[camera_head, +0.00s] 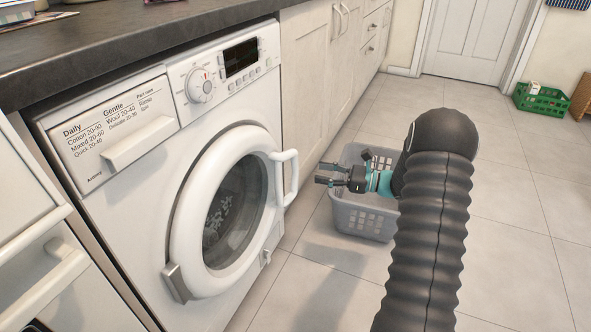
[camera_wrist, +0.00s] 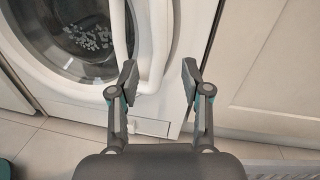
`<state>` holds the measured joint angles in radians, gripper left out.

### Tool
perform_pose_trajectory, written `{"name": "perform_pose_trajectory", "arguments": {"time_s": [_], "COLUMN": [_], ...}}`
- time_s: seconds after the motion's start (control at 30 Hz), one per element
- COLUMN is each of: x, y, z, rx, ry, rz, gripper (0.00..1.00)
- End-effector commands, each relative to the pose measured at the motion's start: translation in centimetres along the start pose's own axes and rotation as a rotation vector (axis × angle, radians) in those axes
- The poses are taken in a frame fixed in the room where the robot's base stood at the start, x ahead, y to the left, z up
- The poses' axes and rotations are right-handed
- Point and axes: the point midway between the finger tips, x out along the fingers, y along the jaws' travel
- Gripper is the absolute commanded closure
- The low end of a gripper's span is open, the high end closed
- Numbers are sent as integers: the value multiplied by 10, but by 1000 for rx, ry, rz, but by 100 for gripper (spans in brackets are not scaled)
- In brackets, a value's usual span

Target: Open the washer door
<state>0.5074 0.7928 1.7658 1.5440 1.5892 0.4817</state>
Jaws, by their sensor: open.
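The washer (camera_head: 120,215) stands under the counter, white, with a round door (camera_head: 185,225). The door looks closed against the front; its glass shows a dark drum, also in the wrist view (camera_wrist: 75,35). A metal hinge (camera_head: 177,284) is at its lower left. The white loop handle (camera_head: 291,172) is on the door's right side; in the wrist view the handle (camera_wrist: 160,45) appears beyond and between my fingertips, closer to the left one. My gripper (camera_head: 320,174) is open and empty, right of the handle and apart from it. Both fingers show in the wrist view (camera_wrist: 159,78).
A grey laundry basket (camera_head: 365,222) stands on the floor below and behind my gripper. White cabinets (camera_head: 308,80) adjoin the washer on the right. The dark counter (camera_head: 130,40) is above. A green crate (camera_head: 541,99) is far right.

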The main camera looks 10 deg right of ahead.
Motion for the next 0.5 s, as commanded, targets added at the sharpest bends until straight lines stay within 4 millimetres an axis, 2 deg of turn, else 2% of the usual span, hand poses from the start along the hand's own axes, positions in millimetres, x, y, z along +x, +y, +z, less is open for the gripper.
{"name": "perform_pose_trajectory", "arguments": {"time_s": [0.03, 0.3, 0.5], "x": [11, 60, 83], "y": [1, 1, 1], "z": [0, -1, 0], "rx": [0, -1, -1], "ry": [-1, 0, 1], "rz": [3, 3, 2], "gripper": [52, 52, 52]}}
